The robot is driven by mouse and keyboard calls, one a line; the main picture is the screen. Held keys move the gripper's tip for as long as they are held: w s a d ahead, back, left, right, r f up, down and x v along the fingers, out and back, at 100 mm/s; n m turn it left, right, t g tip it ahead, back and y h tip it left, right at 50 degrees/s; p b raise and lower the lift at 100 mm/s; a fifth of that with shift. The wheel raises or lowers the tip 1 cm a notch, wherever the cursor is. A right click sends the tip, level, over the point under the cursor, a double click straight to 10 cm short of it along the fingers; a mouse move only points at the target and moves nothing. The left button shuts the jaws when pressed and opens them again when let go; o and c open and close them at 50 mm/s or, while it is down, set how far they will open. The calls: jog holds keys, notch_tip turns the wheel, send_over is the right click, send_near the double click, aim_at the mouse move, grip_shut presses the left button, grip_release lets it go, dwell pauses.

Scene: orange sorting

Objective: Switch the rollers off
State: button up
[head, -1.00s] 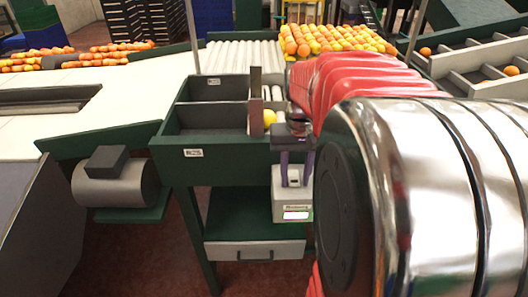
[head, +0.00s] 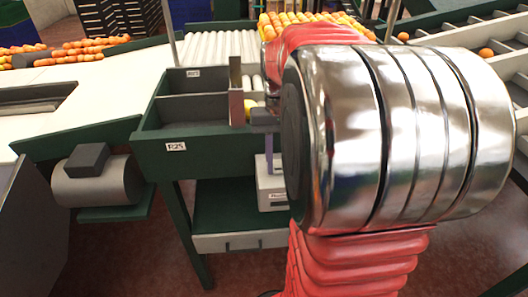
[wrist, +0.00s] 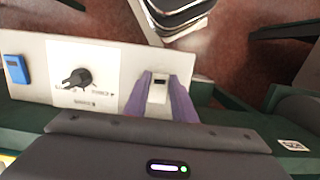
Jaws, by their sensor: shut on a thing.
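A pale control panel (wrist: 30,92) spans the left of the wrist view. On it are a black rotary knob (wrist: 77,78) on a white label too blurred to read, and a blue part (wrist: 16,69) further left. My gripper (wrist: 160,82) has two purple fingers to the right of the knob, apart from it. They are shut on a small pale block (wrist: 158,90) with a dark slot. In the head view, the fingers show partly above a pale box (head: 272,190) under the sorting bin; my arm hides the rest.
A green two-compartment bin (head: 170,146) stands beside a pale conveyor table (head: 100,105). White rollers (head: 220,46) lie behind it. Oranges are on belts at the back, and a grey motor (head: 100,185) is at left.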

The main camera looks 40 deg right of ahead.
jog(key=shift+w+d+g+y, duration=0.15)
jog(key=shift+d+g+y, duration=0.1)
jog(key=shift+g+y, duration=0.4)
jog(key=o, duration=1.1)
jog(key=shift+r, duration=0.1)
jog(key=shift+c, duration=0.2)
jog(key=v, duration=1.3)
jog(key=shift+r, duration=0.35)
jog(key=shift+w+a, duration=0.15)
jog(key=shift+w, duration=0.05)
